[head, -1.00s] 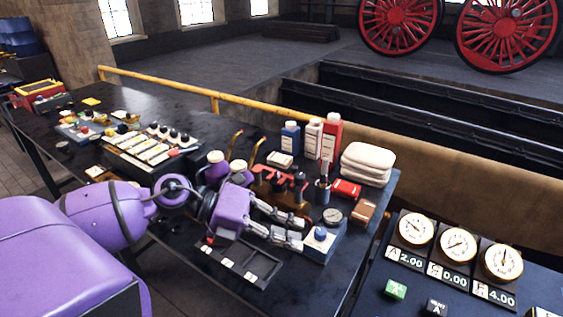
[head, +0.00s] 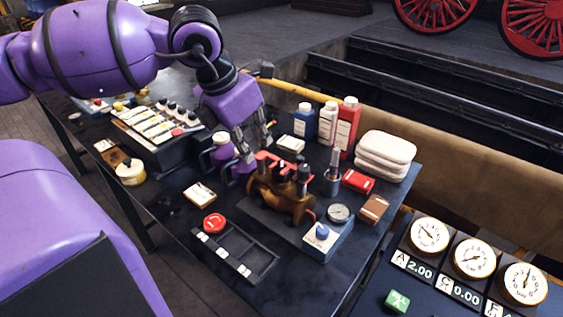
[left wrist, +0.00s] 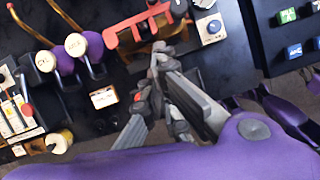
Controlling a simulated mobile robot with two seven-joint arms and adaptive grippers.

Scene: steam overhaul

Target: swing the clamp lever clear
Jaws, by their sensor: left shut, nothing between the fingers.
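The clamp lever seems to be the red bar (head: 278,159) on top of the bronze valve body (head: 280,196), which stands on a dark plate on the bench. The red bar also shows at the top of the left wrist view (left wrist: 137,34), lying across the bronze body. My left gripper (head: 258,147) is shut and empty, pointing down just behind and left of the red bar. In the left wrist view its fingers (left wrist: 160,62) end just below the bar; I cannot tell whether they touch it. My right gripper is not in view.
Purple cans (head: 222,148) with copper spouts stand close left of the gripper. A black tray (head: 238,252) with a red round piece (head: 214,223) is in front. A gauge panel (head: 472,257) stands right.

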